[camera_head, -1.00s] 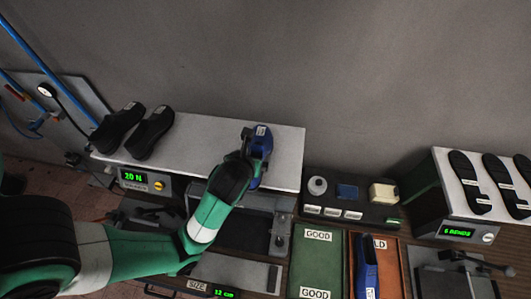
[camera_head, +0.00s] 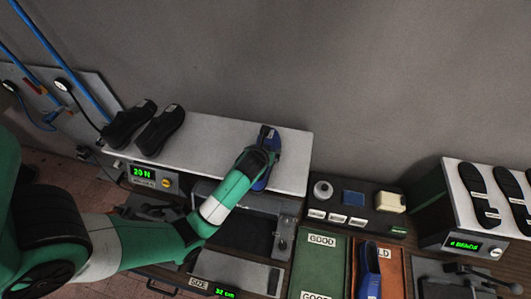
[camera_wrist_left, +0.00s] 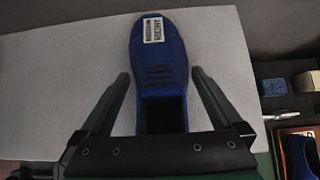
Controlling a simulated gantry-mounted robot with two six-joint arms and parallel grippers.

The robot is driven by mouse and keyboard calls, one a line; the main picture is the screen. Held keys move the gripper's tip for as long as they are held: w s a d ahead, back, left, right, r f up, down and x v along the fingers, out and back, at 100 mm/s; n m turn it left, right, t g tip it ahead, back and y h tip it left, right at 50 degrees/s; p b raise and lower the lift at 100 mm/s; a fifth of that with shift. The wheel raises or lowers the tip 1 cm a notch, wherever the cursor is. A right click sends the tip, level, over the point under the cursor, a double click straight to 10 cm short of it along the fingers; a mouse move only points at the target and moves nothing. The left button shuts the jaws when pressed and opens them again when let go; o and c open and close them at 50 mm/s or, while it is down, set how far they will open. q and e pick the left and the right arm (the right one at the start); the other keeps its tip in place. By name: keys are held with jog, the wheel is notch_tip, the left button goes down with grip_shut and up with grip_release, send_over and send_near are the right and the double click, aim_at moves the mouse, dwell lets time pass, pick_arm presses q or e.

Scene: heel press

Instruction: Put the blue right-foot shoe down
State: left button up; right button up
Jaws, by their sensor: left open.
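The blue shoe (camera_head: 269,140) rests on the white-topped shelf (camera_head: 225,135), toe pointing to the back wall. In the left wrist view the blue shoe (camera_wrist_left: 158,60) lies flat with a white label on its toe, which appears to read RIGHT. My left gripper (camera_head: 262,165) is at the heel end of the shoe. In the left wrist view its two fingers (camera_wrist_left: 160,82) stand apart on either side of the shoe, with a gap on both sides. The heel's back edge is hidden by the gripper body. My right gripper is not in view.
Two black shoes (camera_head: 160,130) stand on the shelf's left part. Another blue shoe (camera_head: 370,270) lies in the orange tray (camera_head: 392,262) beside the green GOOD tray (camera_head: 322,262). Black soles (camera_head: 478,190) lie on the right stand. The shelf between the shoes is clear.

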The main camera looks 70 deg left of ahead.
pick_arm(q)
jog(key=c, duration=1.5)
